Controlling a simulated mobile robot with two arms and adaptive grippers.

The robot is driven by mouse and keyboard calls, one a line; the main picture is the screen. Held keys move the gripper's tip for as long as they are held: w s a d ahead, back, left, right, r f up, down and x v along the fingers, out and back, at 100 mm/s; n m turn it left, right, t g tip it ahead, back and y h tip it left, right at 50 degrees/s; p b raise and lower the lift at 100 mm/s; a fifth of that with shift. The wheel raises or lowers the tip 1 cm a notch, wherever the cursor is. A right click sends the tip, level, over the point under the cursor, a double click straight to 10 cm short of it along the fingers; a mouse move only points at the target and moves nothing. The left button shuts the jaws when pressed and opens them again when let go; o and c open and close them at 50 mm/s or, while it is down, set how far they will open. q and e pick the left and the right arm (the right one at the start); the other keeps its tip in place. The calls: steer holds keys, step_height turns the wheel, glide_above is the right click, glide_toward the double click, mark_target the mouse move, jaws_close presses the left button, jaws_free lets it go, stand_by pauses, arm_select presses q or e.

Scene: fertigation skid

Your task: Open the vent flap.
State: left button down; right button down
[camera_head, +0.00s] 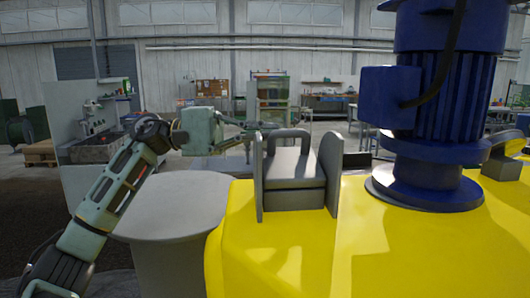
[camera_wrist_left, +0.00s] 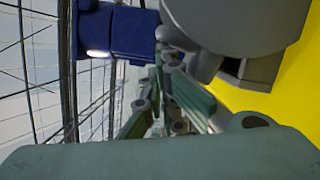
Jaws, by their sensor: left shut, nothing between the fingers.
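The vent flap (camera_head: 298,165) is a grey lid with a raised loop handle (camera_head: 288,134). It sits between two upright grey side plates on the yellow tank (camera_head: 270,245) and looks down. My left gripper (camera_head: 252,127) comes in from the left, shut and empty, with its tips just left of the handle. Whether they touch it I cannot tell. In the left wrist view the shut fingers (camera_wrist_left: 170,55) point up beside a large grey part (camera_wrist_left: 235,25), probably of the vent. My right gripper is not in view.
A tall blue motor (camera_head: 435,100) stands on the tank, right of the vent. A round grey table-like top (camera_head: 175,210) is left of the tank, below my arm. Shelves and workbenches stand far back. The space above the vent looks clear.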

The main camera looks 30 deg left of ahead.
arm_select(q)
steer(key=s+r+m, duration=0.1)
steer(key=m, duration=0.1)
steer(key=s+d+r+m, duration=0.1)
steer(key=r, duration=0.1)
steer(key=s+d+r+m+y, duration=0.1)
steer(key=m, duration=0.1)
steer(key=shift+s+d+r+m+g+b, duration=0.1)
steer(key=shift+d+r+m+g+b, duration=0.2)
steer(key=shift+r+g+b, duration=0.1)
steer(key=s+d+r+m+y, duration=0.2)
steer(key=s+d+m, duration=0.2)
steer(key=s+m, duration=0.1)
steer(key=shift+s+d+r+b, duration=0.15)
steer(key=shift+s+d+b, duration=0.05)
steer(key=shift+s+b, duration=0.3)
steer(key=shift+s, duration=0.15)
